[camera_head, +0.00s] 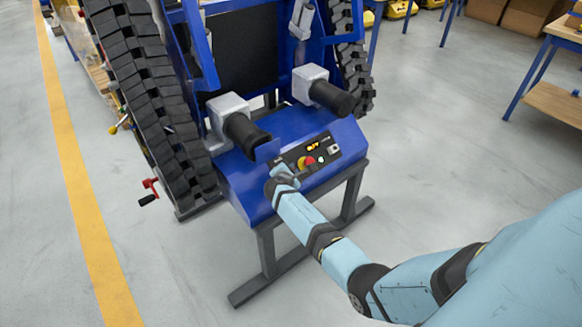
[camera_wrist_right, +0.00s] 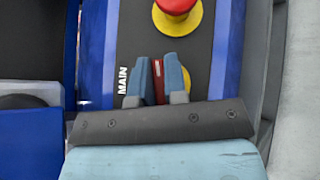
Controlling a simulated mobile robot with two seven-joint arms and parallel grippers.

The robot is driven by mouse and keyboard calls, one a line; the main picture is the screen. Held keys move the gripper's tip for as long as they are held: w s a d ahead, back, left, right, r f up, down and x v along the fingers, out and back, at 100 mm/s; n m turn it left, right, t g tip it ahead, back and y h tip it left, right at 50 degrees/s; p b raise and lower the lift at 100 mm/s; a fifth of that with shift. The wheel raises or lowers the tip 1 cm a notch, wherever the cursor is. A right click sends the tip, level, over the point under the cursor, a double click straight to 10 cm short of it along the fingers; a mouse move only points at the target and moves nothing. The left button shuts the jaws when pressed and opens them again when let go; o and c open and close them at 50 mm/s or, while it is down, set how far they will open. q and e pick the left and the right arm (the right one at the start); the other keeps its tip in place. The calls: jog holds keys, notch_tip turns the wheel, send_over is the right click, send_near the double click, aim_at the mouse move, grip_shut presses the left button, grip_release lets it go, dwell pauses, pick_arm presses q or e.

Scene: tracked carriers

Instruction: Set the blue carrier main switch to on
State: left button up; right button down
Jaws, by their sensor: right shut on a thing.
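The blue carrier (camera_head: 240,185) stands on a dark stand, with a black control panel (camera_head: 325,158) on its sloped front. My right gripper (camera_head: 283,177) is at the near left end of the panel and covers the main switch in the head view. In the right wrist view my right gripper (camera_wrist_right: 158,80) is shut on the switch's red handle (camera_wrist_right: 158,82), which shows between its fingers. A yellow part (camera_wrist_right: 187,80) shows beside the fingers, and the word MAIN is printed on the other side. My left gripper is in neither view.
A red stop button on a yellow ring (camera_head: 305,162) sits close to the gripper; it also shows in the wrist view (camera_wrist_right: 178,5). An orange display (camera_head: 313,146) is lit. Black tracks (camera_head: 150,95) flank the carrier.

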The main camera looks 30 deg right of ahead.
pick_arm(q)
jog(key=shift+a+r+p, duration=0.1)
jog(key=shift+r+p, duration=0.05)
jog(key=shift+p, duration=0.3)
pick_arm(e)
jog(key=shift+m+g, duration=0.9)
jog(key=shift+m, duration=0.1)
jog(key=c, duration=1.2)
grip_release()
jog(key=shift+o, duration=0.2)
